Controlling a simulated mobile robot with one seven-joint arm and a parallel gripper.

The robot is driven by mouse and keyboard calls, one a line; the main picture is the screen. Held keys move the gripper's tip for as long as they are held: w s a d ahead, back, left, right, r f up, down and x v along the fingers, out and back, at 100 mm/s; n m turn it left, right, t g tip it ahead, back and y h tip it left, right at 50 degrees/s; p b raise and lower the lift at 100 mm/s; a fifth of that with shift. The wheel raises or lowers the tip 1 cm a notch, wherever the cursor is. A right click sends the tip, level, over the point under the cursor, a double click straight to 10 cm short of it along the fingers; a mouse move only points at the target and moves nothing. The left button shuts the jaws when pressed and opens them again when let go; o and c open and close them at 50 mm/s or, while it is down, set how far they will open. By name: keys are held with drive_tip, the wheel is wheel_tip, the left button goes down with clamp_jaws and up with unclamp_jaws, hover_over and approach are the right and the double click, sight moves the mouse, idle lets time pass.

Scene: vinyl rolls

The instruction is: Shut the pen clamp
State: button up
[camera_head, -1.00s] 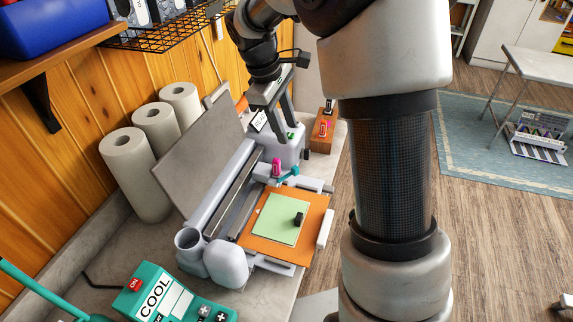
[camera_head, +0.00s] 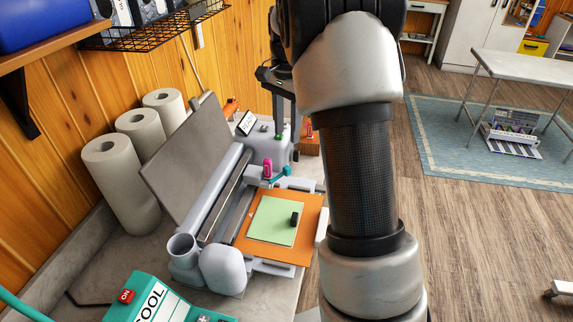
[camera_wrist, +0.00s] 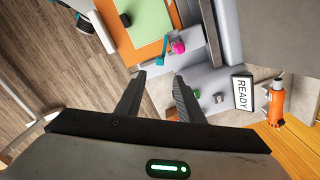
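The cutting machine (camera_head: 222,262) stands on the counter with a pink pen (camera_head: 267,168) upright in its carriage. A teal clamp lever (camera_head: 281,173) sticks out sideways beside the pen. In the wrist view the pink pen (camera_wrist: 178,47) and the teal lever (camera_wrist: 162,50) lie beyond my fingertips, and the lever appears swung out. My gripper (camera_wrist: 159,76) is open and empty, above the machine's end housing and apart from the lever.
An orange mat with a green sheet (camera_head: 272,220) lies on the machine bed. A READY screen (camera_wrist: 241,94), a green button (camera_wrist: 196,94) and an orange tool (camera_wrist: 277,103) are near the housing. White rolls (camera_head: 122,185) stand by the wall. A raised grey lid (camera_head: 186,155) stands behind.

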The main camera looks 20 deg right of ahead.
sight(287, 167)
wheel_tip(287, 167, down, 12)
drive_tip(key=shift+b, duration=0.45)
drive_tip(key=shift+c, duration=0.2)
clamp_jaws()
